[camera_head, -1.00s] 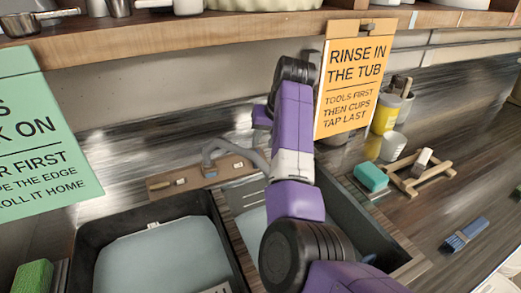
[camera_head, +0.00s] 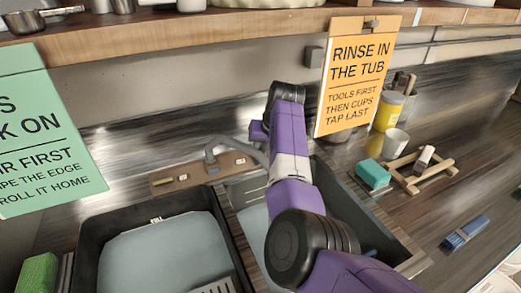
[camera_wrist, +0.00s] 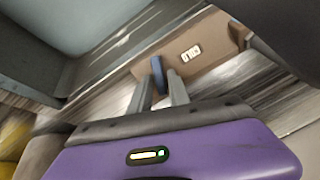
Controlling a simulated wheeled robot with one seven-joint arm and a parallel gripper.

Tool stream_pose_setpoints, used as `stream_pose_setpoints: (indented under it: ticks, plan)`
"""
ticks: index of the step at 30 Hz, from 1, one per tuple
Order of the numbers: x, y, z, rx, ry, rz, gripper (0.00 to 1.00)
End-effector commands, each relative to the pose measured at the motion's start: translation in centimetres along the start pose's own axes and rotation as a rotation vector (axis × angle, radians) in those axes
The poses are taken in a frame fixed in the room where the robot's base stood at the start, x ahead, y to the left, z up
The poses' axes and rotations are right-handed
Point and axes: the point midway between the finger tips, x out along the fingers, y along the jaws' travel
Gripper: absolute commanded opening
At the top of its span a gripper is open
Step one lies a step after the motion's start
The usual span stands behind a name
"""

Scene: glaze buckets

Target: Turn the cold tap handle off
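The cold tap handle (camera_wrist: 158,74) is a small blue lever in the wrist view. My gripper (camera_wrist: 159,82) is open, with one grey finger on each side of the blue handle's lower end. I cannot tell whether either finger touches it. In the head view the grey curved tap (camera_head: 212,150) rises from the wooden board (camera_head: 165,184) behind the basins.
A dark tub (camera_head: 95,235) is at left and a grey basin (camera_head: 345,200) lies under my arm. An orange sign (camera_head: 354,80) hangs close to my arm's right. A teal sponge (camera_head: 373,175), wooden rack (camera_head: 420,172) and blue brush (camera_head: 465,233) are on the right counter.

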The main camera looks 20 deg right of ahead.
Motion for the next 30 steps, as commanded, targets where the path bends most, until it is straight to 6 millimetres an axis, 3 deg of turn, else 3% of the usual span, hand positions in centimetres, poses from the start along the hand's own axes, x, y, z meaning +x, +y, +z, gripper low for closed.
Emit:
stream_pose_setpoints:
  ticks: [1,3,17,30]
  plan:
    - [-0.01,-0.01,-0.01,0.000,0.000,0.000,0.10]
    - [-0.02,-0.01,-0.01,0.000,0.000,0.000,0.00]
    - [-0.13,0.04,-0.06,0.049,0.000,-0.011,0.00]
    - [-0.26,0.46,-0.04,0.375,0.000,-0.081,0.00]
